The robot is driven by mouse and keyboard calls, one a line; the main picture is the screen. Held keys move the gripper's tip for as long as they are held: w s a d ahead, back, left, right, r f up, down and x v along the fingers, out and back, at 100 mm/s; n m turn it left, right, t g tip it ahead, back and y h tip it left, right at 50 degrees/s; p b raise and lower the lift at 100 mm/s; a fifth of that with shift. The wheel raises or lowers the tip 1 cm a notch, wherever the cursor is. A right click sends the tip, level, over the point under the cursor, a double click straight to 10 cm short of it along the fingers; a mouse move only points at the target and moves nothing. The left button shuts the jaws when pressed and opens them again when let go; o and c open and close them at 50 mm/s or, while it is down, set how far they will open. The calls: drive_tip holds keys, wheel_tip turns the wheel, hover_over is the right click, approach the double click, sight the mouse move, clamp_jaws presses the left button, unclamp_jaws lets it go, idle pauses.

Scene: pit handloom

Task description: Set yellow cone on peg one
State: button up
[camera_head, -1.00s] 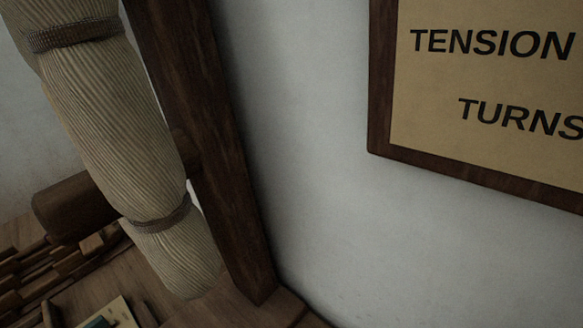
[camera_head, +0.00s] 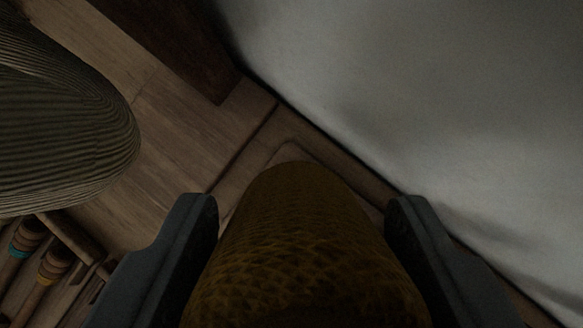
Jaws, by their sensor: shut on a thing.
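My gripper (camera_head: 302,215) is at the bottom middle of the view, its two dark grey fingers on either side of the yellow cone (camera_head: 305,255). It is shut on the cone, which looks dark mustard with a textured wound surface. The cone's rounded end points up the picture, and its lower part is cut off by the frame edge. No peg can be made out; the cone hides part of the wooden surface behind it.
A large ribbed pale bundle (camera_head: 65,120) hangs at the left. A dark wooden post (camera_head: 180,45) stands at the top. A grey-white wall (camera_head: 430,110) fills the right. Wooden boards (camera_head: 185,140) lie below. Small spools with teal and yellow bands (camera_head: 50,265) sit at lower left.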

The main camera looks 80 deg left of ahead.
wheel_tip(320, 180, down, 10)
drive_tip(key=shift+r, duration=0.25)
idle(0.8)
idle(0.4)
drive_tip(key=o, duration=1.8)
drive_tip(key=shift+r, duration=4)
